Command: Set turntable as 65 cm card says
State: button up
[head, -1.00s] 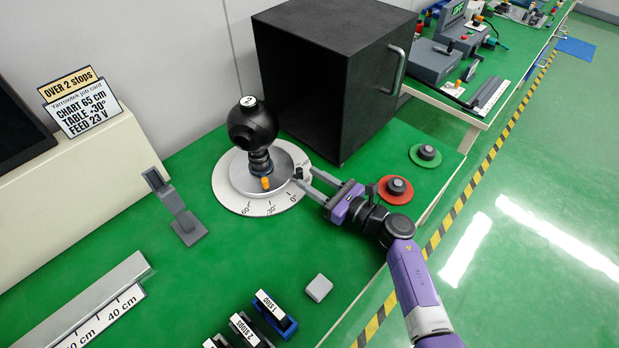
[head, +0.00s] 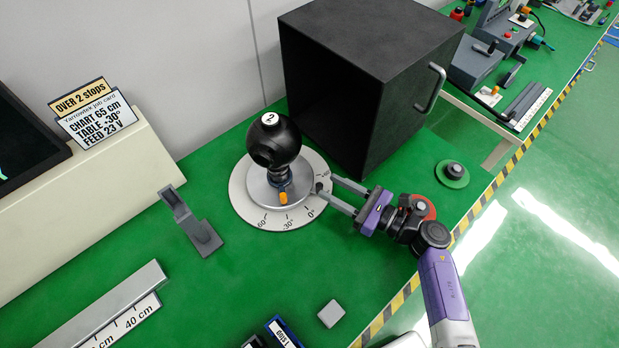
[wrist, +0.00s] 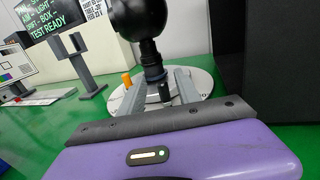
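The turntable (head: 243,207) is a white dial with angle labels around its near edge and a raised grey disc. An orange pointer (head: 283,197) on the disc points towards the label reading 30°. A black ball-shaped device (head: 274,143) stands upright on the disc. A small dark peg (head: 319,187) is at the disc's right side. My gripper (head: 327,188) is open, its fingers either side of the peg; the wrist view shows the peg (wrist: 165,92) between them, with contact unclear. The job card (head: 97,119) reads CHART 65 cm, TABLE 30° with a hard-to-read sign, FEED 23 V.
A black open-fronted box (head: 405,95) with a handle stands close behind my gripper. A red disc with a knob (head: 428,203) is partly hidden by my wrist.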

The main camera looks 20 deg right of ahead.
aim_at(310, 185)
notch_tip(310, 185, down, 3)
jog(key=shift+f, duration=0.1)
jog(key=x, duration=0.2)
jog(key=p+x, duration=0.1)
jog(key=x, duration=0.3)
jog(key=shift+r+p, duration=0.3)
jog(key=shift+x, duration=0.75)
jog(key=shift+c, duration=0.2)
grip_shut()
